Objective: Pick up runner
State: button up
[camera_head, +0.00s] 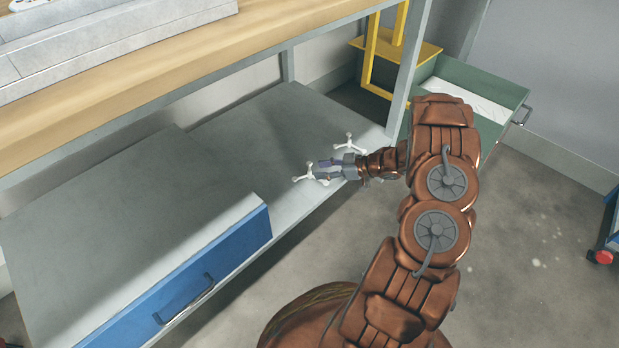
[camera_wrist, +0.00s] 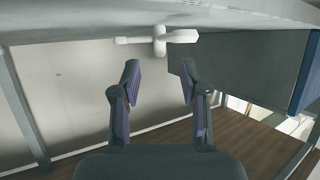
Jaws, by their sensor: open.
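Two small white three-armed pieces lie on the grey lower shelf, and either could be the runner. One piece (camera_head: 311,175) is just off my gripper's fingertips in the head view. The other piece (camera_head: 349,144) is beside the gripper, toward the shelf's back. My gripper (camera_head: 322,169) is open and low over the shelf, reaching in from the right. In the wrist view a white piece (camera_wrist: 159,40) lies beyond the spread fingertips of my gripper (camera_wrist: 160,78), roughly centred between them. It is not between the fingers, and nothing is held.
The lower shelf (camera_head: 270,115) lies under a wooden worktop (camera_head: 180,65). A grey upright (camera_head: 408,70) stands close to my arm. A blue-fronted drawer unit (camera_head: 205,275) is at the left. A green open drawer (camera_head: 490,85) and yellow stand (camera_head: 372,75) are behind.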

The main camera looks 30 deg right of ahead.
aim_at(309, 170)
jog(key=shift+b+x, duration=0.45)
jog(key=shift+x, duration=1.15)
jog(key=c, duration=0.8)
jog(key=shift+r, duration=0.15)
